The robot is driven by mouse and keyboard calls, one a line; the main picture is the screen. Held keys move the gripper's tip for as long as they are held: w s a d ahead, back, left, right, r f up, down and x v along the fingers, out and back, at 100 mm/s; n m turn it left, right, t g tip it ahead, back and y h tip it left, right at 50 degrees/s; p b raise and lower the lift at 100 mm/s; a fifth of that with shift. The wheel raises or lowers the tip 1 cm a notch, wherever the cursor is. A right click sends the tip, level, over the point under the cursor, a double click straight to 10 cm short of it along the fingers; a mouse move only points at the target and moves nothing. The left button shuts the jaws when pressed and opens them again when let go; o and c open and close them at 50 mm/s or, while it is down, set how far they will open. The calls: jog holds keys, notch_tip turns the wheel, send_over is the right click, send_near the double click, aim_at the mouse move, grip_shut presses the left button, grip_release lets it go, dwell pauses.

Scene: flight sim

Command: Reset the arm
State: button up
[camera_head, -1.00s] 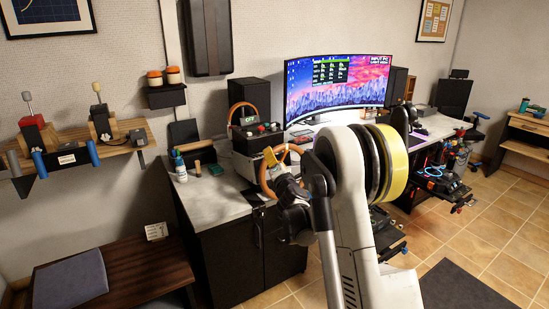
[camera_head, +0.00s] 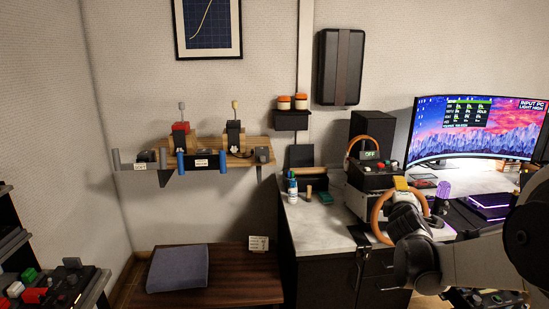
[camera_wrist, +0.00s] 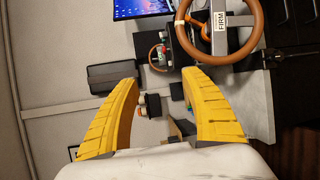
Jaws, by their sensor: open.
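My arm enters the head view from the right edge and reaches left over the desk front. My gripper (camera_head: 402,184) shows there as a small yellow end, partly hidden by my wrist. In the wrist view my gripper (camera_wrist: 162,76) has two yellow fingers spread wide apart, with nothing held between them. A brown steering wheel (camera_wrist: 259,42) with a "FIRM" label lies off to the right of the fingers in that view. In the head view the same wheel (camera_head: 374,219) is close beside my gripper and partly covered; I cannot tell whether they touch.
A wall shelf (camera_head: 250,150) carries levers. A low dark bench (camera_head: 235,280) holds a grey cushion (camera_head: 178,267). A button panel (camera_head: 62,290) stands at left.

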jog(key=s+a+m+g+y, duration=0.15)
jog(key=s+a+m, duration=0.25)
jog(key=s, duration=0.4)
jog(key=s+a+m+g, duration=0.3)
jog(key=s+a+m, duration=0.1)
jog(key=s, duration=0.4)
jog(key=s+a+f+m+g+y, duration=0.1)
jog(key=s+a+f+m, duration=0.1)
jog(key=s, duration=0.5)
jog(key=s+a+f+m+g+y, duration=0.1)
jog(key=s+a+f+m+y, duration=0.1)
jog(key=s+a, duration=0.3)
jog(key=s+a+f+m+g+y, duration=0.1)
jog(key=s+a+f, duration=0.3)
jog(key=s, duration=0.5)
jog(key=shift+s+a+f+m+g, duration=0.3)
jog(key=shift+s+m+g, duration=0.15)
jog(key=shift+m, duration=0.45)
jog(key=shift+w, duration=0.1)
jog(key=shift+c, duration=0.5)
